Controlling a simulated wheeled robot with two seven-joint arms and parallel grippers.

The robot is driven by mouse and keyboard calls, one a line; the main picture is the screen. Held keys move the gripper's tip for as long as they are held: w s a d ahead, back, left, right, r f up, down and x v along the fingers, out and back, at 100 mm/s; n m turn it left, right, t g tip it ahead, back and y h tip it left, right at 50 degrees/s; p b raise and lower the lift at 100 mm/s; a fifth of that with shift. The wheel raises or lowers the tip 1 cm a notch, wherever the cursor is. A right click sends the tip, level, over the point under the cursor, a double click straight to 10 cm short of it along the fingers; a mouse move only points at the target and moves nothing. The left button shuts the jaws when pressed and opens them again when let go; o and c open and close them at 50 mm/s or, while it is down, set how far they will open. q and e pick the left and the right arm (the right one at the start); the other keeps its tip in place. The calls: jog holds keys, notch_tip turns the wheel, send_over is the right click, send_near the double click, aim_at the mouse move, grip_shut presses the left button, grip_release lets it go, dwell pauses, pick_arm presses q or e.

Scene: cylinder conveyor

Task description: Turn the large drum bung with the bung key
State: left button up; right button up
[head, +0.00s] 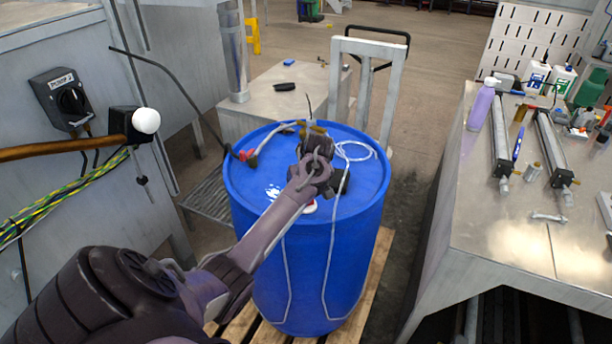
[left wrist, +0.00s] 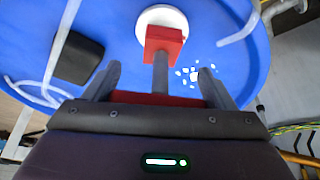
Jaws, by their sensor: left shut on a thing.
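The blue drum (head: 347,265) stands upright on a wooden pallet. Its white large bung (head: 310,208) shows partly from under my left arm, and it shows in the left wrist view (left wrist: 165,15). The bung key (left wrist: 161,72) has a red block at its far end, a grey shaft and a red grip. The red block overlaps the bung; I cannot tell whether it is seated. My left gripper (left wrist: 157,72) is shut on the key's red grip, above the drum lid. In the head view the fingers are hidden behind my arm. My right gripper is in neither view.
Clear tubes and a dark fitting (left wrist: 79,58) sit on the lid near my gripper. A red clamp (head: 247,155) is at its left rim. A cabinet with a white knob (head: 146,121) stands left. A cluttered metal bench (head: 500,235) stands right.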

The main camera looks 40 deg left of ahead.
pick_arm(q)
jog(key=shift+f, duration=0.45)
dwell(0.4)
jog(key=shift+d+r+m+t+h+p, duration=0.1)
jog(key=shift+m+t+h+p, duration=0.2)
jog(key=shift+m, duration=1.1)
jog(key=shift+m+t, duration=0.3)
jog(key=shift+m, duration=0.1)
jog(key=m+h, duration=0.1)
jog(key=m, duration=0.2)
jog(key=shift+t, duration=0.4)
jog(key=shift+m+h, duration=0.3)
